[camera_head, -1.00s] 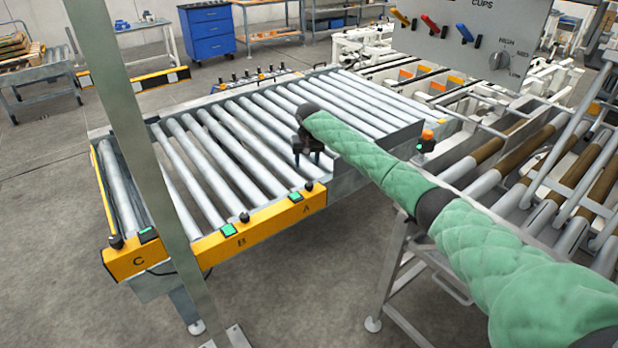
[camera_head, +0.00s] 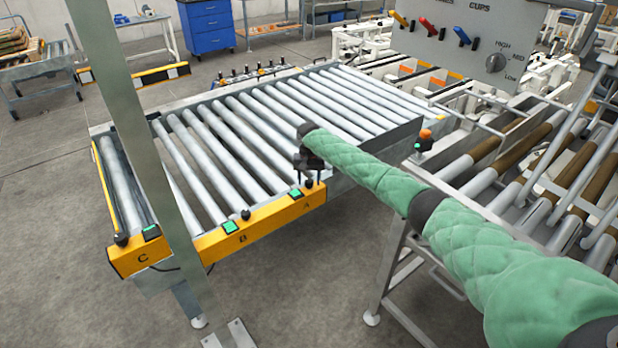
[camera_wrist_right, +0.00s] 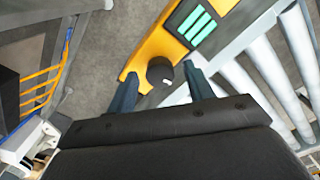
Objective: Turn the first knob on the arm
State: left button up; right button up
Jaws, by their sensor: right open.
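A black knob (camera_wrist_right: 160,70) stands on the yellow rail (camera_wrist_right: 150,42) beside a green-lit button (camera_wrist_right: 196,27). In the wrist view it lies between the two fingertips of my right gripper (camera_wrist_right: 163,84). The fingers are apart on either side of it, and I cannot tell whether they touch it. In the head view, my right gripper (camera_head: 310,178) points down at the section of rail marked A and partly hides the knob there. Other black knobs stand by B (camera_head: 245,214) and C (camera_head: 121,239). My left gripper is not in view.
The roller conveyor (camera_head: 250,120) lies behind the rail. A grey CUPS panel (camera_head: 530,45) with coloured levers and a HIGH/MED/LOW dial (camera_head: 495,62) is at upper right. A grey post (camera_head: 140,130) crosses the left.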

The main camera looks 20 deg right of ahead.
jog(key=shift+f, duration=0.2)
jog(key=shift+c, duration=0.4)
jog(key=c, duration=0.9)
jog(key=shift+n, duration=0.3)
jog(key=n, duration=0.2)
jog(key=shift+n, duration=0.4)
jog(key=shift+r+n, duration=0.1)
jog(key=shift+n, duration=2.1)
